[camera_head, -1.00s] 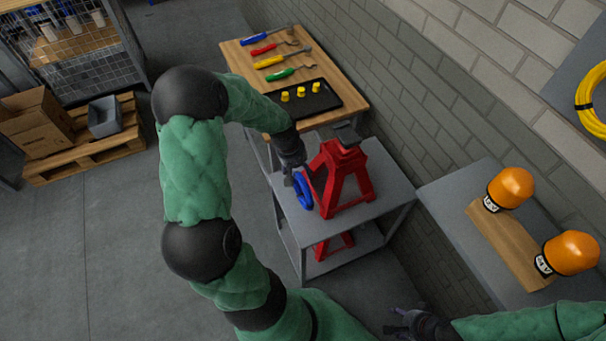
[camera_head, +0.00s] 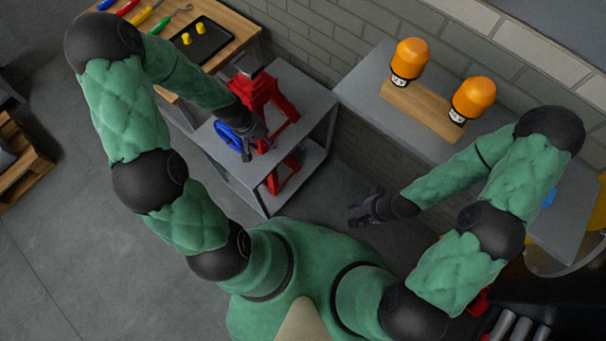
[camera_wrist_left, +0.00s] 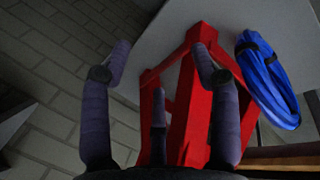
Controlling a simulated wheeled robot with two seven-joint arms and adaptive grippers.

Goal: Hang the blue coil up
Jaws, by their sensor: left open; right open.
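The blue coil (camera_head: 229,136) is on the grey cart top (camera_head: 305,92), beside the red jack stand (camera_head: 268,92). In the left wrist view the coil (camera_wrist_left: 268,80) has a dark strap and lies to the right of my fingers, outside them. My left gripper (camera_head: 258,134) is by the coil and the stand, partly covering both. In the wrist view this gripper (camera_wrist_left: 160,75) is open and empty, with the red stand (camera_wrist_left: 190,110) behind its fingers. My right gripper (camera_head: 362,208) is open and empty, over the floor right of the cart. No hanging place is clearly identifiable.
A second red stand (camera_head: 283,175) is on the cart's lower shelf. A wooden bench (camera_head: 228,24) with tools and a black tray (camera_head: 203,41) stands behind left. Two orange beacons (camera_head: 408,60) (camera_head: 473,97) stand on a board on the right grey table (camera_head: 365,85).

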